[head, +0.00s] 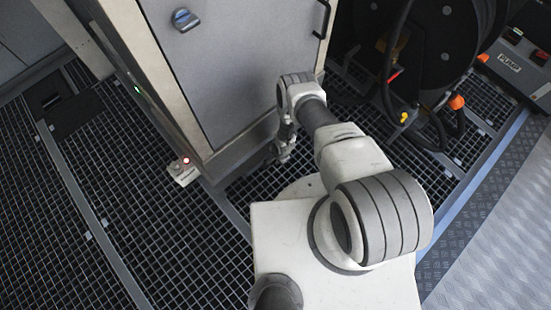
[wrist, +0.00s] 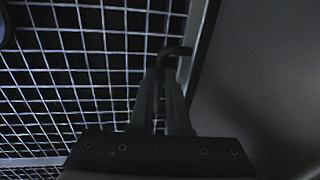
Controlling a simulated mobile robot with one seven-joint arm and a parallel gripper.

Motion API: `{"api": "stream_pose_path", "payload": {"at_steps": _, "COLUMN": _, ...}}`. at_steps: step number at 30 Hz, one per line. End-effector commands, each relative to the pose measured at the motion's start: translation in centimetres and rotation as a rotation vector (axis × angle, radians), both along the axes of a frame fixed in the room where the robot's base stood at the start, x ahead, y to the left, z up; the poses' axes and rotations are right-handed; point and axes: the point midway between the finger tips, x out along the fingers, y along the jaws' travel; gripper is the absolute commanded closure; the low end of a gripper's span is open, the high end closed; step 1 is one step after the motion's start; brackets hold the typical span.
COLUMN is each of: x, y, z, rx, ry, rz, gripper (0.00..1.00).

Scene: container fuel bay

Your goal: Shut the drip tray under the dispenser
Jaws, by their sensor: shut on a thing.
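The dispenser (head: 235,75) is a tall grey cabinet with a pale frame, left of my arm in the head view. My gripper (head: 282,157) is low beside the cabinet's bottom right. In the wrist view my gripper (wrist: 164,80) has its two dark fingers close together, shut on a dark bent bar (wrist: 178,51), which looks like a handle. The bar meets a light-edged dark panel (wrist: 250,80) on the right. This may be the drip tray's front or the cabinet's side; I cannot tell which. How far the tray is open is hidden.
The floor is dark grating (head: 130,160). A small white box with a red light (head: 184,171) stands at the cabinet's lower left corner. A hose reel (head: 435,45) with hanging hoses is at the upper right. A PUMP box (head: 515,65) is beyond it.

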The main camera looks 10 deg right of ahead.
Motion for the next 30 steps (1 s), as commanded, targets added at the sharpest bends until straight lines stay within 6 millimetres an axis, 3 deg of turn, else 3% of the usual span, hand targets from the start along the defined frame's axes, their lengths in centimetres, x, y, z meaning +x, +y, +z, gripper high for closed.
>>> {"api": "stream_pose_path", "payload": {"at_steps": 10, "x": 0.56, "y": 0.47, "z": 0.05, "rx": 0.009, "ry": -0.013, "rz": 0.0, "gripper": 1.0}}
{"api": "stream_pose_path", "payload": {"at_steps": 11, "x": 0.59, "y": 0.49, "z": 0.05, "rx": 0.009, "ry": -0.014, "rz": 0.0, "gripper": 0.83}}
{"api": "stream_pose_path", "payload": {"at_steps": 16, "x": 0.53, "y": 0.42, "z": 0.05, "rx": 0.008, "ry": -0.013, "rz": 0.0, "gripper": 0.55}}
{"api": "stream_pose_path", "payload": {"at_steps": 30, "x": 0.34, "y": 0.22, "z": 0.13, "rx": 0.004, "ry": -0.007, "rz": 0.0, "gripper": 0.55}}
